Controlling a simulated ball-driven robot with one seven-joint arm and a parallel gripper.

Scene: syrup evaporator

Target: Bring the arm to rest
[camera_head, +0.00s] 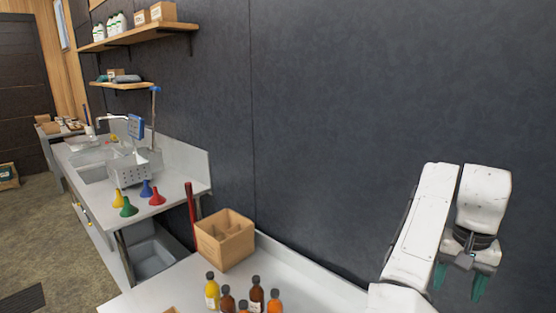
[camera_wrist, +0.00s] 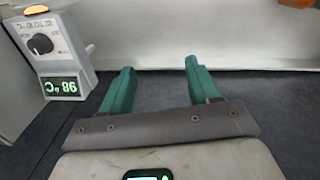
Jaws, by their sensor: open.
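My gripper (camera_head: 458,280) is at the lower right of the head view, at the end of my white folded arm, in front of the dark wall. Its two teal fingers point down and stand apart. In the wrist view my gripper (camera_wrist: 158,80) shows the same two fingers spread, with nothing between them. A pale metal surface lies beyond the fingertips there.
A grey control box (camera_wrist: 55,50) with a dial and a green display reading 98 °C is left of the fingers. A cardboard box (camera_head: 224,240) and several bottles (camera_head: 256,295) stand on the near counter. Coloured funnels (camera_head: 129,207) stand by the sink.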

